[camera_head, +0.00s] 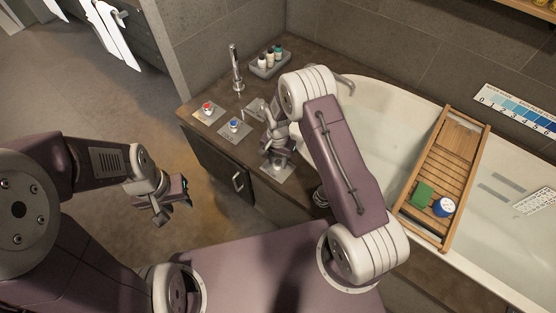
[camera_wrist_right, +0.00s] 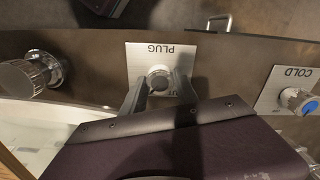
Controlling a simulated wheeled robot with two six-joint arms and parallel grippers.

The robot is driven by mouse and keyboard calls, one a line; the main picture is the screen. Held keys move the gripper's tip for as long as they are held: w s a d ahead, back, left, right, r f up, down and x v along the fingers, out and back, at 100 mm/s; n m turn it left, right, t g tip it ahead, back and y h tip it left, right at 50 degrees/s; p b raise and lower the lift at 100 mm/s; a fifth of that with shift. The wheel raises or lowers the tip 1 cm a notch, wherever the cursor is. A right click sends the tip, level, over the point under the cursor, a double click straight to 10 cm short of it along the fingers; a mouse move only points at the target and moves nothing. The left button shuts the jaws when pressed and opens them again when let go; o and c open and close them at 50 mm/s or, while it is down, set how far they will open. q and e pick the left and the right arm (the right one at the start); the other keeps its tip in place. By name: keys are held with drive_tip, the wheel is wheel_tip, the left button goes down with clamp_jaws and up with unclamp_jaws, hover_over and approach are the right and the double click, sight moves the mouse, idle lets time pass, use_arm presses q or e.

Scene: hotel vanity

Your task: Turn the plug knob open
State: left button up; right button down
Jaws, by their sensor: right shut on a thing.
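The plug plate (camera_wrist_right: 135,60), marked PLUG, is a pale square on the dark counter, and its round grey plug knob (camera_wrist_right: 158,80) stands on it. In the wrist view, the two fingers of my right gripper (camera_wrist_right: 159,92) are on either side of the knob, shut on it. In the head view, my right gripper (camera_head: 277,158) reaches down over the plug plate (camera_head: 279,175), hiding most of the knob. My left gripper (camera_head: 168,207) hangs above the floor left of the counter, away from the plug; I cannot tell how far its fingers are apart.
A blue-topped cold knob (camera_head: 235,124) and a red-topped knob (camera_head: 208,107) sit further back on the counter, near a faucet (camera_head: 236,70) and a bottle tray (camera_head: 284,63). A metal knob (camera_wrist_right: 35,74) is beside the plug plate. The bathtub (camera_head: 385,110) carries a wooden rack (camera_head: 446,165).

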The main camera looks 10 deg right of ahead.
sight(278, 161)
drive_tip(key=shift+w, duration=0.1)
drive_tip(key=c, duration=0.9)
unclamp_jaws()
drive_tip(key=shift+c, duration=0.2)
wheel_tip(278, 161, up, 9)
drive_tip(key=shift+r+p, duration=0.1)
drive_tip(key=shift+p, duration=0.8)
